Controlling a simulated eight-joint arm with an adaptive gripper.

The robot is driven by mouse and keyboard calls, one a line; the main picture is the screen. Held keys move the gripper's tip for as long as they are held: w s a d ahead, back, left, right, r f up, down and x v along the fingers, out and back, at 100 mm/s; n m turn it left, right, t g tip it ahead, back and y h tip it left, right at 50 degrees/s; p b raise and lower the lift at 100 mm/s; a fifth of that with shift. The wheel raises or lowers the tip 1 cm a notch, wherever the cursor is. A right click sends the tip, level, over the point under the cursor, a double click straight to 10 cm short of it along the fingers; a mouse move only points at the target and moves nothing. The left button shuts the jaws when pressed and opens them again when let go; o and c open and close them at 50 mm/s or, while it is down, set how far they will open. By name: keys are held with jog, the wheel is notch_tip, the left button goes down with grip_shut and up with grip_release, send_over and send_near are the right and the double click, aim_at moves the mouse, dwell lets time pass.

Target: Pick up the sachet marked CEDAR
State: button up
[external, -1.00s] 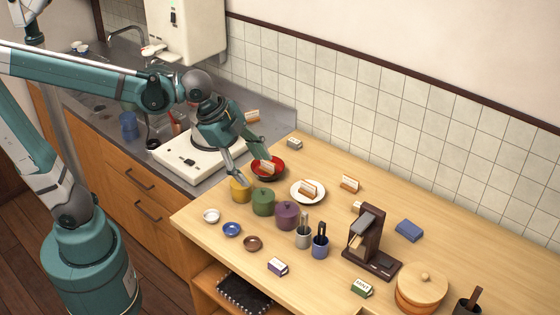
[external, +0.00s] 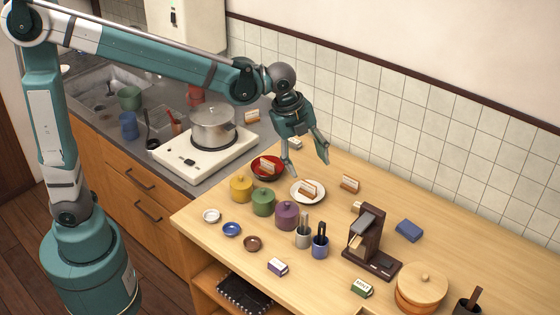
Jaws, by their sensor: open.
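No sachet's marking reads clearly as CEDAR in the external view. A small white and purple packet (external: 278,267) lies near the table's front edge, its lettering too small to read. A white and green packet (external: 362,288) lies further right; its lettering looks like MINT. A small grey-white packet (external: 295,144) lies at the back near the wall, partly behind my gripper, its marking not legible. My gripper (external: 307,163) is open and empty, pointing down above the back of the table, near the white plate and red bowl.
A red bowl (external: 256,176) and white plate (external: 317,198) hold label cards. Yellow, green and purple lidded pots, small dishes and utensil cups stand in front. A dark wooden stand (external: 371,229), blue block (external: 409,230) and round wooden container (external: 421,285) are right. A steel pot (external: 212,128) sits on the stove.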

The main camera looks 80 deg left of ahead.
jog(key=w+a+f+m+g, duration=0.1)
jog(key=w+a+f+m, duration=0.2)
jog(key=w+f, duration=0.4)
jog(key=w+a+f+m+g+p, duration=0.1)
jog(key=w+a+f+m, duration=0.2)
jog(key=w+f, duration=0.4)
jog(key=w+a+f+m+g, duration=0.1)
jog(key=w+a+f+m, duration=0.2)
jog(key=w+f+m, duration=0.2)
jog(key=shift+w+a+f, duration=0.15)
jog(key=shift+w+f, duration=1.1)
jog(key=shift+f, duration=0.05)
jog(key=shift+w+a+f+m, duration=0.2)
jog(key=shift+f+m, duration=0.1)
jog(key=shift+f, duration=0.15)
jog(key=shift+d, duration=0.1)
jog(key=shift+f, duration=0.1)
jog(key=shift+f, duration=1.2)
jog(key=shift+f, duration=0.1)
jog(key=shift+f, duration=2.5)
jog(key=shift+s, duration=0.1)
